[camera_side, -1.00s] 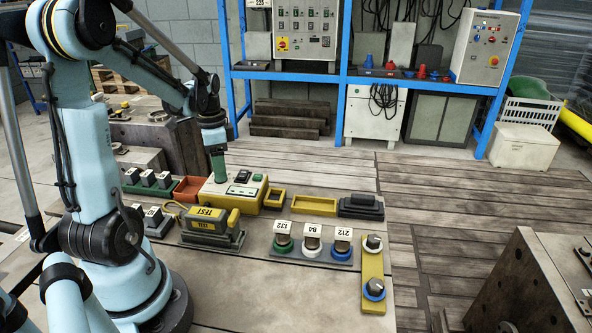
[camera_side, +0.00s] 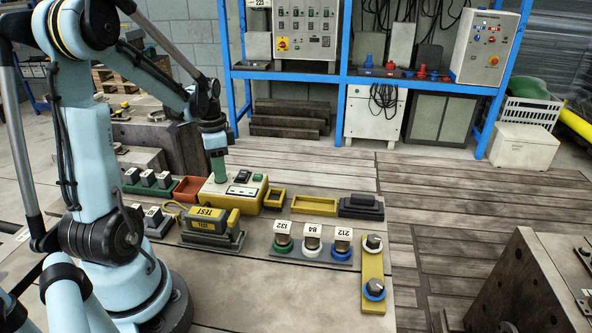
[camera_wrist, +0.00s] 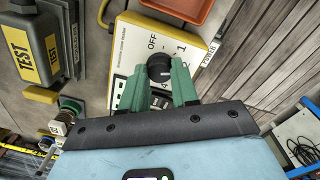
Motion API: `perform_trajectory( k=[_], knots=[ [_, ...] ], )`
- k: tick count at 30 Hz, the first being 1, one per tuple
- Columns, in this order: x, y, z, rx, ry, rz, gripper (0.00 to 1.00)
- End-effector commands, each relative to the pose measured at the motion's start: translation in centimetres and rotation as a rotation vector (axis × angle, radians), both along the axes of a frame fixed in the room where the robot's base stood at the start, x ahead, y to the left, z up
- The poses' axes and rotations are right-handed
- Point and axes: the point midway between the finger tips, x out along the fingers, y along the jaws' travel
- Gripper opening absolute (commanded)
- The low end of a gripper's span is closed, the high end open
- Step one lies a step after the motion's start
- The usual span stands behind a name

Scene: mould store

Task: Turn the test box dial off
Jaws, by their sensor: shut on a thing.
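The test box (camera_side: 222,200) is a cream and yellow case on the bench in the side view. In the wrist view its cream face (camera_wrist: 128,52) carries a round black dial (camera_wrist: 159,68), with OFF printed above it and numbers around it. My gripper (camera_side: 217,168) points down over the box's left part in the side view. In the wrist view my gripper's green fingers (camera_wrist: 158,77) stand on either side of the dial, shut on it. The fingers hide part of the scale, and I cannot tell which mark the dial points to. In the side view the dial is hidden.
A yellow and grey TEST unit (camera_side: 210,224) stands in front of the box. An orange tray (camera_side: 189,188) and a yellow tray (camera_side: 314,205) lie to either side. Lamp-like posts with number tags (camera_side: 312,246) and a yellow switch plate (camera_side: 373,271) are to the right.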

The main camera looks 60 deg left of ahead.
Motion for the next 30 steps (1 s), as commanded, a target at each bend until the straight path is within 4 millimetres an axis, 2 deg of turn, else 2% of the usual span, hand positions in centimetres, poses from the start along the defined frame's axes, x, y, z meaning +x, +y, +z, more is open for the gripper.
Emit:
perform_trajectory(
  k=[11,30],
  knots=[
    [-0.03,0.0,0.03,-0.001,0.0,0.163,0.0],
    [-0.08,-0.07,0.05,-0.002,0.001,0.759,0.0]
  ],
)
